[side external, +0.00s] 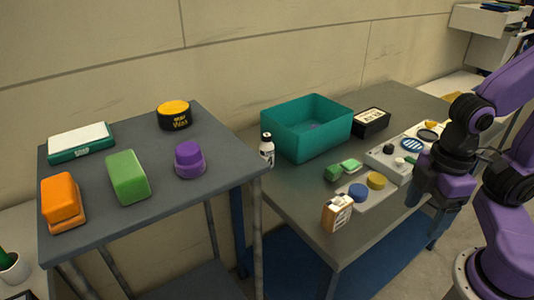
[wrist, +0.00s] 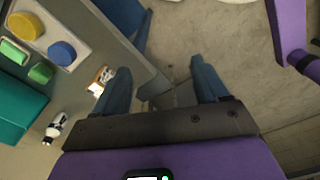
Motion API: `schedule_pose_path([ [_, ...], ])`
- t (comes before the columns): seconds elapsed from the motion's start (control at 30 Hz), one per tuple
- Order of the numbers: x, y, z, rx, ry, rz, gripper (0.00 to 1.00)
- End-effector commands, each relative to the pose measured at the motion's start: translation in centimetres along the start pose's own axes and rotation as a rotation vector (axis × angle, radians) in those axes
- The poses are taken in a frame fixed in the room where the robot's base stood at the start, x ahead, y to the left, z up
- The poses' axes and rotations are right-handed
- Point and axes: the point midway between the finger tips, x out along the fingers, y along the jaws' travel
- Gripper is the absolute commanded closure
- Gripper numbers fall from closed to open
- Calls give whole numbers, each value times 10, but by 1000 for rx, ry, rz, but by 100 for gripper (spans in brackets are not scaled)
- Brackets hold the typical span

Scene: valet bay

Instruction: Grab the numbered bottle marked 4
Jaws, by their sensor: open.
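A small white bottle with a black cap (side external: 267,150) stands at the left edge of the grey right-hand table; it also shows in the wrist view (wrist: 55,128). A squat orange-brown bottle with a white top and label (side external: 336,213) is at that table's front edge; it shows in the wrist view (wrist: 102,79) beside my left finger. I cannot read a number 4 on either. My gripper (side external: 437,201) is at the table's right side, apart from both bottles. In the wrist view my gripper (wrist: 161,66) is open and empty, its fingers pointing past the table edge.
A teal bin (side external: 308,143), a black labelled box (side external: 371,122), green blocks (side external: 342,170) and a pale tray with blue and yellow round pieces (side external: 360,196) crowd the right table. The left table (side external: 150,216) holds several coloured items. A gap separates the tables.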

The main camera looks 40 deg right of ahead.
Motion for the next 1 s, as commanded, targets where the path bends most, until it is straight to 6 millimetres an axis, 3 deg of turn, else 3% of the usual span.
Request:
schedule_pose_path([
  [0.37,-6,0,-1,0,4,0,23],
  [0.9,-103,0,-4,-1,5,0,23],
  [1.0,-110,1,-10,7,14,-9,23],
])
